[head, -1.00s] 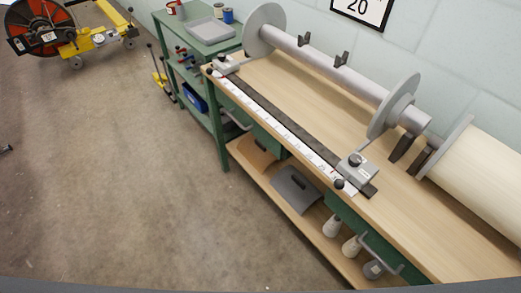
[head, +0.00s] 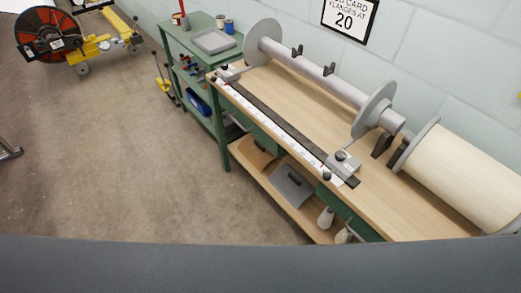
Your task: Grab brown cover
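A brown cover (head: 258,152) with a dark handle lies on the lower wooden shelf of the workbench. A grey cover (head: 291,187) with a dark handle lies just to its right on the same shelf. The back of the brown cover is partly hidden under the bench top. Neither of my grippers is in the head view.
The workbench (head: 275,85) carries a long grey roller, a ruler rail (head: 285,128) and a cream roll (head: 465,180). A green cart (head: 172,38) stands at its left end. A red and yellow reel machine (head: 47,42) is far left. The middle floor is clear.

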